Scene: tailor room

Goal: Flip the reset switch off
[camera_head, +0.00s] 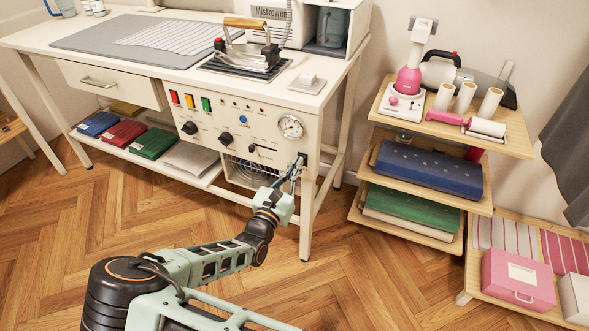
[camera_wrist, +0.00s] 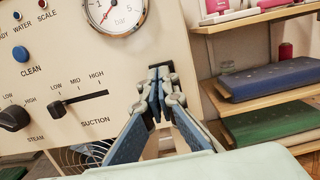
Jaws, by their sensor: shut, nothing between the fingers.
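The white control panel (camera_head: 225,125) is on the front of the ironing table and fills the left of the wrist view (camera_wrist: 60,60). My gripper (camera_head: 297,170) is at the panel's right edge, below and right of the pressure gauge (camera_head: 291,126). In the wrist view its fingers (camera_wrist: 158,95) are together, with nothing between them. A small dark part (camera_wrist: 161,67) shows just behind the fingertips; it may be the reset switch, but the fingers cover most of it. I cannot read its label or its position, nor tell whether the fingers touch it.
The suction slider (camera_wrist: 80,101), the steam knob (camera_wrist: 14,118) and a blue clean button (camera_wrist: 20,54) are left of my gripper. A fan grille (camera_head: 250,172) is below. A shelf unit (camera_head: 480,140) stands right, apart from the table. Wooden floor (camera_head: 345,260) between is clear.

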